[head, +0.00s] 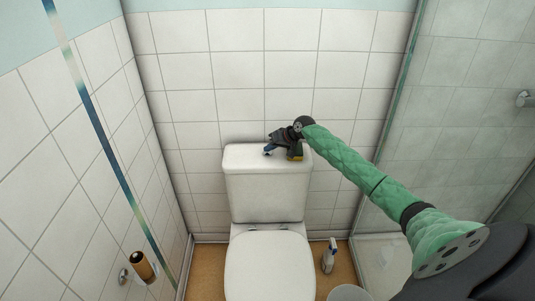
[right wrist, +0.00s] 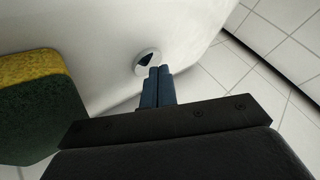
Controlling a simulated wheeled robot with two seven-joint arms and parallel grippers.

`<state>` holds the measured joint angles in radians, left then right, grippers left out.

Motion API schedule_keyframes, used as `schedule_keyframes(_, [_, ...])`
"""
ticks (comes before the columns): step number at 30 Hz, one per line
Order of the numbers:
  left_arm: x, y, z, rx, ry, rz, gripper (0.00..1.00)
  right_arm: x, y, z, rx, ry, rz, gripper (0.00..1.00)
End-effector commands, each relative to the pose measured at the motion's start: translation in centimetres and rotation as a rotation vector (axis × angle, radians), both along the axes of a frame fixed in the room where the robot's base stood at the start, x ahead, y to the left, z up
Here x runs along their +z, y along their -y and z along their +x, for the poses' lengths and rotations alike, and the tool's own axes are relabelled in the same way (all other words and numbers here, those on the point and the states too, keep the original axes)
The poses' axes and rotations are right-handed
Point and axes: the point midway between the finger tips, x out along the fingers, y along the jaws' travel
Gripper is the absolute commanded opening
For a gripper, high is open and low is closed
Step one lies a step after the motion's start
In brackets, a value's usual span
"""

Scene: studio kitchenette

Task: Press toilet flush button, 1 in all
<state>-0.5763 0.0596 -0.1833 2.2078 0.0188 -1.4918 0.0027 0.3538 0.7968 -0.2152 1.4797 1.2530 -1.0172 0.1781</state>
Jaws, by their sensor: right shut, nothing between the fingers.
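The white toilet (head: 265,195) stands against the tiled back wall with its lid down. In the right wrist view the round flush button (right wrist: 147,61), a pale ring with a dark centre, is set in the white tank lid (right wrist: 95,45). My right gripper (head: 268,150) is over the tank top, its blue fingers shut and empty. In the right wrist view the fingertips (right wrist: 159,70) are right at the button's lower right edge; I cannot tell whether they touch it. My left gripper is not in view.
A yellow and green sponge (right wrist: 40,95) lies on the tank beside my right gripper. A toilet roll (head: 143,267) hangs at left. Shower glass (head: 400,120) stands at right.

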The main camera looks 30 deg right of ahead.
Motion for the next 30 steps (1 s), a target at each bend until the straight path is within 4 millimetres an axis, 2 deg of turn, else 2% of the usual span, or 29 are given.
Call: schedule_keyframes(30, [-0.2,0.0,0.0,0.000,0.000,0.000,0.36,-1.2,0.0,-0.1,0.000,-0.002,0.001,0.00])
